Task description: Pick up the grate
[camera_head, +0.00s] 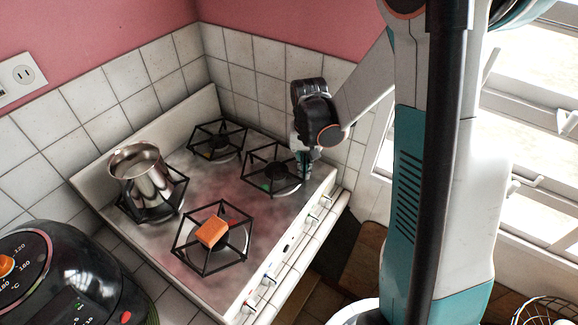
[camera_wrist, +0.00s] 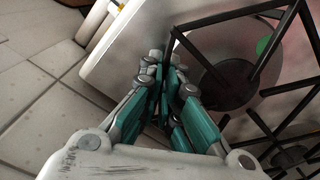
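The grate by my gripper is a black wire frame (camera_head: 272,172) over the right-hand back burner in the head view. In the wrist view the grate (camera_wrist: 278,40) fills the upper right, with a dark burner cap and a green spot beneath it. My gripper (camera_head: 303,170) points down at the grate's right corner. In the wrist view my gripper's teal-and-grey fingers (camera_wrist: 165,68) are close together, with the grate's corner running between their tips. They look closed on that corner. The exact contact is partly hidden by the fingers.
Other grates stand on the stove (camera_head: 190,240). A steel pot (camera_head: 142,178) sits on the left one, and an orange block (camera_head: 212,232) lies on the front one. A black appliance (camera_head: 75,275) stands at lower left. Tiled walls rise behind; knobs (camera_head: 268,280) line the stove's front.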

